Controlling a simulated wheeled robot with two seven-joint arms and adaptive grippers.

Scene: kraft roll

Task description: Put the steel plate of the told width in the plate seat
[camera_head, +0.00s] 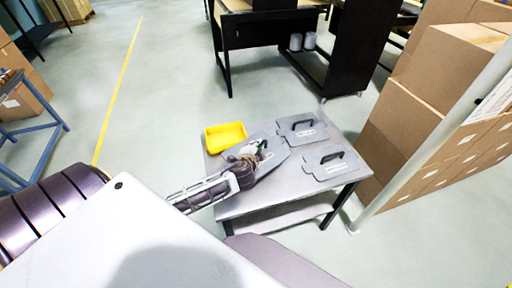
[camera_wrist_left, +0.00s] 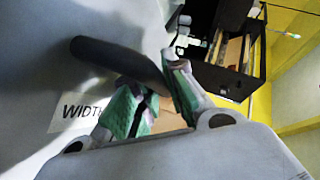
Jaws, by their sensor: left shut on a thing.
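My left gripper (camera_head: 256,160) is shut on the dark handle of a grey steel plate (camera_head: 278,152) over the left part of the table. In the left wrist view the gripper's green-padded fingers (camera_wrist_left: 153,95) close around the dark handle (camera_wrist_left: 115,58). A white label on that plate reads "WIDTH"; the rest of it is hidden. I cannot tell whether the plate is clear of the table. A second plate (camera_head: 291,137) lies at the back right, and a third plate (camera_head: 323,173) at the front right, each with a dark handle. Their labels are too small to read. I cannot make out a plate seat.
The grey table (camera_head: 240,208) has a yellow bin (camera_head: 226,136) at its back left. Stacked cartons (camera_head: 402,117) and a pale post (camera_head: 425,155) stand close on the right. A black desk (camera_head: 265,35) is behind. The floor to the left is open.

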